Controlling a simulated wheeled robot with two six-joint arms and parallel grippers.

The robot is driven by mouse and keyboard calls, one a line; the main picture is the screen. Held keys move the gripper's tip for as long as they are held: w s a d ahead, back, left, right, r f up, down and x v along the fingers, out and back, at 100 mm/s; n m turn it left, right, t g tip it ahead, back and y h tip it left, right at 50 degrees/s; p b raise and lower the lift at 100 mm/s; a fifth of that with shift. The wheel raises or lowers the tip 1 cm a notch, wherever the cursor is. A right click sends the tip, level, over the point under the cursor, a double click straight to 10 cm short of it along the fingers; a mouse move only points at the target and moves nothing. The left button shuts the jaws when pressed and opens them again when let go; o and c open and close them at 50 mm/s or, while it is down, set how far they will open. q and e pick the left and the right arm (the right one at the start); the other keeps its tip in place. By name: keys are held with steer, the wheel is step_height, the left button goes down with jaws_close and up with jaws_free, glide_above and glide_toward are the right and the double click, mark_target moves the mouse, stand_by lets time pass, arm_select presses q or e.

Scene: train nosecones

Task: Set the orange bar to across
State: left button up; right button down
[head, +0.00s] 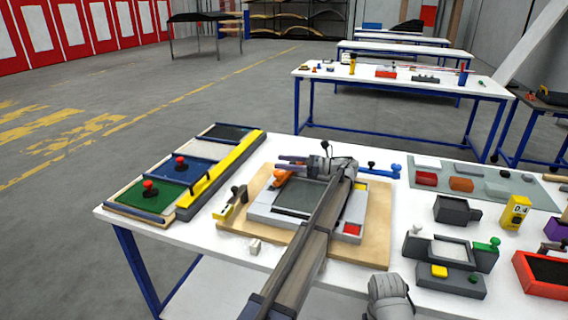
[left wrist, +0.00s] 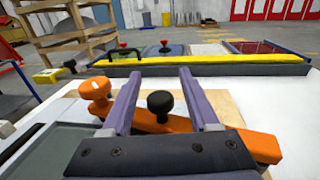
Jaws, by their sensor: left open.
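The orange bar (head: 283,178) sits at the far left corner of a grey fixture with a dark panel (head: 300,196), mounted on a wooden board (head: 240,221). In the left wrist view the orange bar (left wrist: 96,90) runs slanted from upper left to lower right, with a round orange end. A black knob (left wrist: 160,103) stands up near its middle. My left gripper (head: 284,163) is open above the bar. In the left wrist view its fingers (left wrist: 157,84) are on either side of the knob, with gaps showing. The gripper base hides part of the bar.
A yellow bar (head: 222,169) lies along panels with red knobs (head: 149,185) at the left. A blue handle (head: 380,171) is behind the board. A small white block (head: 254,246) lies in front.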

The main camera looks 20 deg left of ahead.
arm_select(q)
steer(key=d, duration=0.3)
steer(key=w+d, duration=0.1)
steer(key=d, duration=0.3)
steer(key=shift+w+d, duration=0.15)
steer(key=shift+w, duration=0.05)
steer(key=shift+c, duration=0.3)
